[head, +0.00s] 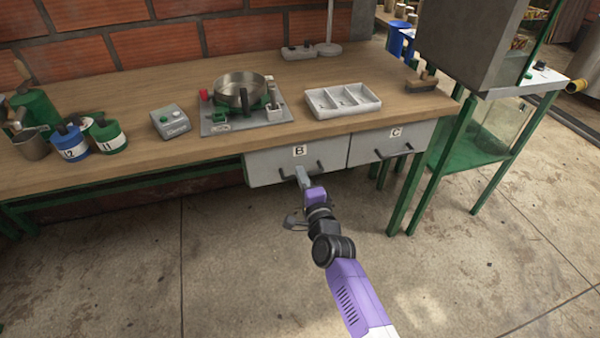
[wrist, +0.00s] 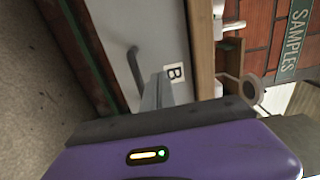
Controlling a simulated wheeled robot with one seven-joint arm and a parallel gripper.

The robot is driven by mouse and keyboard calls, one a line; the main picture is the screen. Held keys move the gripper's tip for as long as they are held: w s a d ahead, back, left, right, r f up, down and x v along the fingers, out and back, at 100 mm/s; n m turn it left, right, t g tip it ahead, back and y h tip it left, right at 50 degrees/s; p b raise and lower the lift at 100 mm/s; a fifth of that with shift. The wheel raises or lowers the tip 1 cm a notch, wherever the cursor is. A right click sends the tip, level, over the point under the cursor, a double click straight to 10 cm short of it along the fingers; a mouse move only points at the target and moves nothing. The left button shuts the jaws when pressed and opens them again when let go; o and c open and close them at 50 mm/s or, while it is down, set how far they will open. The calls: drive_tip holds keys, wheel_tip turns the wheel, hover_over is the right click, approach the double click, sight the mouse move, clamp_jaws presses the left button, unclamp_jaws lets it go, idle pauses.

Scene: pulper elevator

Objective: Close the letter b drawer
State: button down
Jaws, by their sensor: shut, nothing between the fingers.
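The letter b drawer (head: 270,164) is a pale grey drawer under the wooden bench, with a white "B" label and a dark bar handle. Its front looks nearly in line with the C drawer beside it; I cannot tell whether a small gap is left. In the wrist view its front (wrist: 112,38) appears turned sideways, with the label and handle visible. My gripper (head: 300,173) is shut and empty, its tips at the front below the label, beside the handle. The shut fingers also show in the wrist view (wrist: 157,90). I cannot tell whether they touch the front.
The C drawer (head: 372,147) is to the right, its front looking flush. The bench top (head: 120,85) holds a pan on a device (head: 240,90), a grey button box (head: 170,121) and a divided white tray (head: 343,101). Green legs stand at right; the floor in front is clear.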

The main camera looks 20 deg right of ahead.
drive_tip(key=s+p, duration=0.3)
drive_tip(key=s, duration=0.6)
drive_tip(key=shift+s, duration=0.25)
drive_tip(key=s+r+n+g+p, duration=0.1)
drive_tip(key=s+r+n+p, duration=0.2)
drive_tip(key=s, duration=1.2)
drive_tip(key=s+d+r+n+g+p, duration=0.1)
drive_tip(key=s+r+n+p, duration=0.2)
drive_tip(key=s+r+n, duration=0.6)
drive_tip(key=s+d+r+n+g+p, duration=0.1)
drive_tip(key=s+r+n+p, duration=0.2)
drive_tip(key=s, duration=1.8)
wheel_tip(320, 180, up, 5)
drive_tip(key=n, duration=0.3)
